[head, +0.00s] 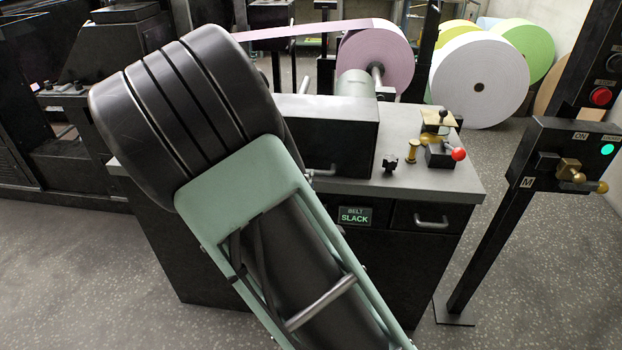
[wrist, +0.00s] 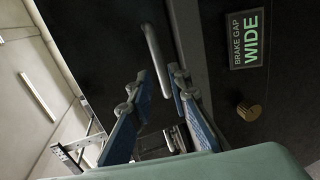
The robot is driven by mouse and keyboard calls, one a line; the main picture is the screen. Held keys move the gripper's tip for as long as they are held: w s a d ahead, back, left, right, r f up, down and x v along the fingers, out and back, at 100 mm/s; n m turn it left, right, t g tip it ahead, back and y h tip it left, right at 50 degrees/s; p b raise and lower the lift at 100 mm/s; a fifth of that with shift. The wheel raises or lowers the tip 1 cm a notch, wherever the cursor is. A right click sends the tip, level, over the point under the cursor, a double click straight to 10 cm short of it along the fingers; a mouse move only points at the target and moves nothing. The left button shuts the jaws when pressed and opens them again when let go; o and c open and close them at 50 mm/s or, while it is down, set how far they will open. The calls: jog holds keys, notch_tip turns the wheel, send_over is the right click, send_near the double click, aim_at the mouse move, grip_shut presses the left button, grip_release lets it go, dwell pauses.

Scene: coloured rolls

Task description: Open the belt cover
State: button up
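In the wrist view my gripper (wrist: 157,82) is open, with two blue-padded fingers apart. A silver bar handle (wrist: 155,50) on a dark panel shows beyond and between the fingertips. I see no contact, and cannot tell whether this panel is the belt cover. In the head view a black box-shaped housing (head: 335,128) on the grey-topped bench looks like the belt cover; it appears shut. A small metal handle (head: 323,173) shows low at its front, partly hidden by my arm. A green-lettered BELT SLACK sign (head: 355,216) is below. My arm hides the gripper in this view.
The bench top (head: 400,178) holds a red-knobbed lever (head: 457,154) and a brass piece (head: 412,150). A drawer handle (head: 431,220) juts out below. A control post (head: 505,225) stands right. A BRAKE GAP WIDE sign (wrist: 249,40) and brass knob (wrist: 249,111) show in the wrist view.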

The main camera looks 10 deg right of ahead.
jog(key=x, duration=0.6)
jog(key=shift+w+d+b, duration=0.1)
jog(key=shift+w+b, duration=0.05)
jog(key=shift+b, duration=0.25)
jog(key=shift+c, duration=0.2)
grip_shut()
